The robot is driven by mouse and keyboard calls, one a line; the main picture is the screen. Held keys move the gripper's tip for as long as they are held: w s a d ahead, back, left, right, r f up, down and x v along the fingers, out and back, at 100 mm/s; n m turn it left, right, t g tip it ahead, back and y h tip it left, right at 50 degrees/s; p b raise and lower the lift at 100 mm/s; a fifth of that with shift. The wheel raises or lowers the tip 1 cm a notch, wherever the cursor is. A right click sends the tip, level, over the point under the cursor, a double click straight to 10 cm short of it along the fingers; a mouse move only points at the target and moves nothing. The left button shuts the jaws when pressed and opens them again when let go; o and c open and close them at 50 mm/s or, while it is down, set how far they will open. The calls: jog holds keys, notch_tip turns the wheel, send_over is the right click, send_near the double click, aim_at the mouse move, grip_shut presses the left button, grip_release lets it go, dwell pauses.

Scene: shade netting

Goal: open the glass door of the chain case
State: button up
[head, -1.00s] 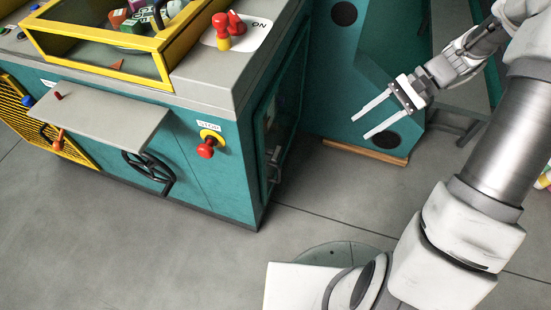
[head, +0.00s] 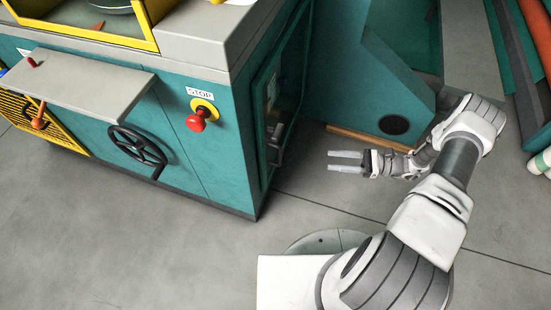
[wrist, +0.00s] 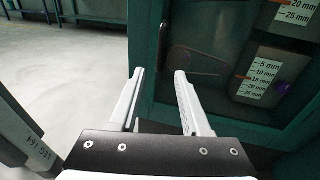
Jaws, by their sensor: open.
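The glass door (head: 287,85) of the chain case is on the right side of the teal machine, seen at a steep angle in the head view. It looks closed, in a teal frame. A dark handle (head: 275,148) sits low on its near side. My gripper (head: 331,161) is open and empty, to the right of the handle and apart from it, fingers pointing left. In the wrist view the open fingers (wrist: 160,73) point toward the door's left frame edge. Behind the glass (wrist: 210,45) are a dark chain part and white millimetre scales (wrist: 258,80).
A teal machine part (head: 370,80) stands behind my gripper. Grey floor (head: 325,205) is open in front of the door.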

aim_at(280, 157)
jog(key=a, duration=0.5)
jog(key=w+a+f+b, duration=0.1)
jog(key=a, duration=0.5)
jog(key=w+a+b, duration=0.1)
jog(key=a, duration=0.5)
jog(key=shift+w+a+f, duration=0.2)
jog(key=shift+a, duration=0.05)
jog(key=shift+m, duration=0.3)
grip_shut()
dwell(0.5)
